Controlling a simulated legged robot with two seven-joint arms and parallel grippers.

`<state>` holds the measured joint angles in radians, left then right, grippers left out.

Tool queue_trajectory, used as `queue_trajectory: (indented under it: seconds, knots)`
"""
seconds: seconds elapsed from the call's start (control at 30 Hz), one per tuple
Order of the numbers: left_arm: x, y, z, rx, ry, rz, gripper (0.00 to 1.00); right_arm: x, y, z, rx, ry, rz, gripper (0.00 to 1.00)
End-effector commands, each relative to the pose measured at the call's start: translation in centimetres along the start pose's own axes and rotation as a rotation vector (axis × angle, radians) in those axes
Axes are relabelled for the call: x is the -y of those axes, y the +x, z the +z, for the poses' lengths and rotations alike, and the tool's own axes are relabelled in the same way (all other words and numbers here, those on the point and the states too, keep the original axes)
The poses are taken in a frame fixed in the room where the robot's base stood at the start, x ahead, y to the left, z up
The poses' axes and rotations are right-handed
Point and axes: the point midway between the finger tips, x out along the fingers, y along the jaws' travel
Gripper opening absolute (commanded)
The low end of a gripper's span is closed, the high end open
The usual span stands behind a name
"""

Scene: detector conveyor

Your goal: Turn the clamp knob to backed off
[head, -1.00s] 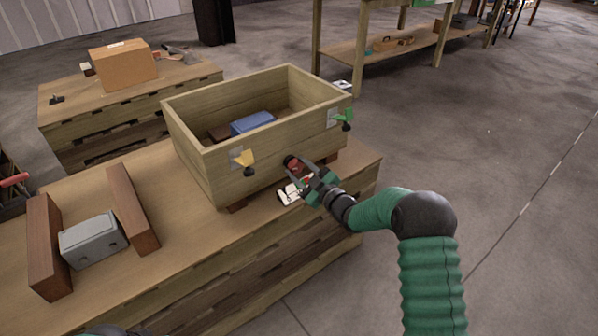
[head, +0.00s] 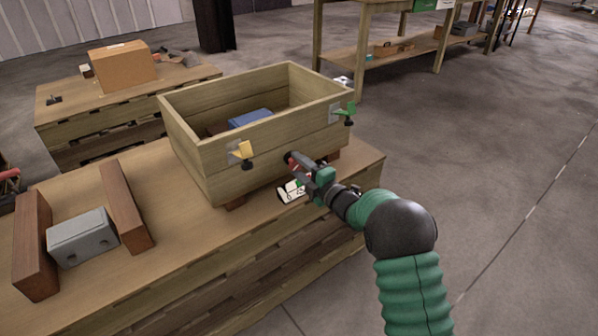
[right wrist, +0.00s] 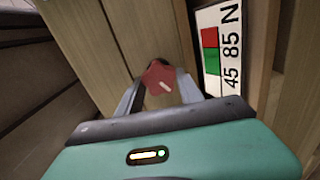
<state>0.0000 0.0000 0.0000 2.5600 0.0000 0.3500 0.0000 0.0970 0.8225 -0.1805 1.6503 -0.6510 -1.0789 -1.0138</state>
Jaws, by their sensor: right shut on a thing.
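The clamp knob (right wrist: 158,78) is red with a white pointer mark, on the front wall of the wooden box (head: 268,168). In the right wrist view it sits between my right gripper's two fingers (right wrist: 160,88), and the white mark slants down to the right. In the head view my right gripper (head: 297,164) is at the same wall, shut on the knob and partly hiding it. A white label plate (right wrist: 218,60) with red and green patches, the numbers 45 and 85 and an N is beside the knob. My left gripper is not in view.
A yellow clamp (head: 244,151) and a green clamp (head: 347,112) stick out from the box front on either side. A blue object (head: 250,118) lies inside the box. A grey case (head: 82,236) stands between two brown blocks on the bench (head: 178,243).

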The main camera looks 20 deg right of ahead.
Motion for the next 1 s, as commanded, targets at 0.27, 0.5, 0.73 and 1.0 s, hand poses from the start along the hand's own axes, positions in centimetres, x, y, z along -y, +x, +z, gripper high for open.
queue_trajectory:
  seconds: [0.27, 0.5, 0.73, 1.0]
  knots:
    - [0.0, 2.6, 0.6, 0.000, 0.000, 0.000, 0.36, 1.1, -0.1, 0.1, 0.003, -0.258, -0.013, 0.03]
    - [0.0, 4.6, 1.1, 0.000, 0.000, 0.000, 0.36, 1.2, -0.1, 0.2, 0.001, -0.487, -0.013, 0.03]
    - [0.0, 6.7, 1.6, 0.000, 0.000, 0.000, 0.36, 1.2, -0.1, 0.2, 0.001, -0.705, -0.012, 0.03]
    - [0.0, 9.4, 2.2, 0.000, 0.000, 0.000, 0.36, 1.2, -0.1, 0.3, 0.000, -0.963, -0.010, 0.03]
